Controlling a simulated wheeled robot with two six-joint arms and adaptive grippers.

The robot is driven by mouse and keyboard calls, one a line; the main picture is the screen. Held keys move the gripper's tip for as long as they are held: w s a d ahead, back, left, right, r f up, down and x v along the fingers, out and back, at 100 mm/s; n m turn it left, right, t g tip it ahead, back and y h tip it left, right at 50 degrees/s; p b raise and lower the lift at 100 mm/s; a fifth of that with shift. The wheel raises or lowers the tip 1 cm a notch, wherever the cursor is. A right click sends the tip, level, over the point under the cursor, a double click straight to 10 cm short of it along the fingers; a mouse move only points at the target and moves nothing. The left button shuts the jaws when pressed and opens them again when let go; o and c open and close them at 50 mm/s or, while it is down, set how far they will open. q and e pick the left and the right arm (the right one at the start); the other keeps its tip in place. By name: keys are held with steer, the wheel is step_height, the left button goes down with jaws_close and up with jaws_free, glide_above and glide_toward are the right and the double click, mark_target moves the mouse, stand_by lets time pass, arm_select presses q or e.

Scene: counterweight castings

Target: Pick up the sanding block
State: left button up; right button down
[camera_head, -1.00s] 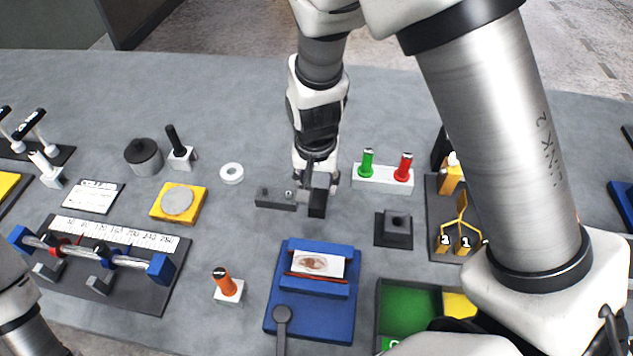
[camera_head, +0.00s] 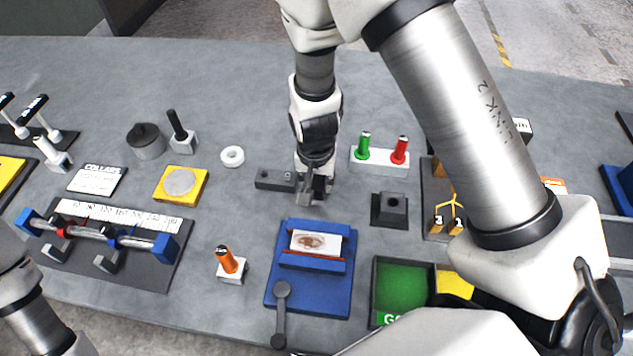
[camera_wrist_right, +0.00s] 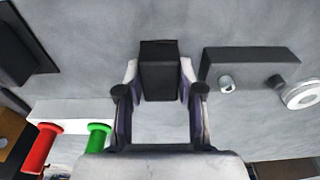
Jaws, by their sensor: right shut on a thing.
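My right gripper (camera_head: 314,192) is over the middle of the grey table, pointing down. In the right wrist view its two fingers (camera_wrist_right: 159,92) are on either side of a dark block, which I take to be the sanding block (camera_wrist_right: 159,72). The gripper is shut on it. In the head view the block is mostly hidden by the gripper. I cannot tell whether it touches the table. Only part of my left arm shows at the lower left, without its gripper.
A dark grey bar (camera_head: 272,180) lies just left of the gripper. A white holder with green and red pegs (camera_head: 378,160) stands to the right, a dark square block (camera_head: 389,209) lower right. A blue fixture (camera_head: 310,290) is in front. The table behind is clear.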

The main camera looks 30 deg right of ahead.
mark_target(317, 180)
steer(key=shift+w+r, duration=0.15)
steer(key=shift+r, duration=0.05)
step_height(317, 180, up, 9)
steer(key=shift+r+b, duration=0.1)
steer(key=shift+b, duration=0.25)
steer(key=shift+r, duration=0.15)
steer(key=c, duration=1.7)
jaws_free()
steer(key=shift+c, duration=0.2)
